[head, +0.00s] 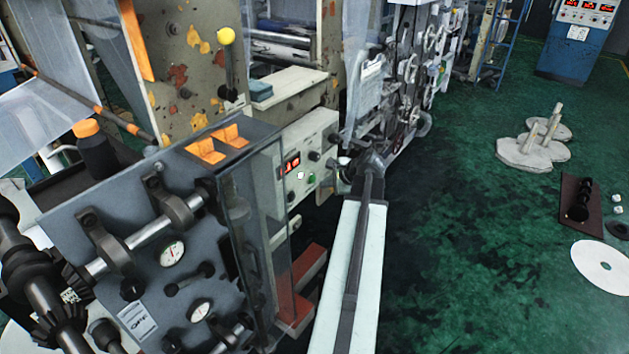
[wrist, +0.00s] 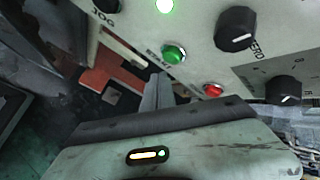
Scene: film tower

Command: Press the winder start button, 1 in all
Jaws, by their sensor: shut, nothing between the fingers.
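The winder control panel (head: 318,139) is a pale box with a red lit display (head: 292,162), and it fills the upper part of the wrist view. A green button (wrist: 173,54) sits on it in a metal ring, with a label partly hidden beside it; a small green spot on the panel (head: 312,179) also shows in the head view. My gripper (wrist: 159,78) is shut and empty. Its tips appear just below and left of the green button in the wrist view. I cannot tell whether they touch the panel.
A red button (wrist: 213,90), black knobs (wrist: 236,28) and a lit green lamp (wrist: 165,5) are close by on the panel. A grey machine with gauges (head: 172,252) and a clear guard stands left of my arm. Open green floor (head: 460,250) lies to the right.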

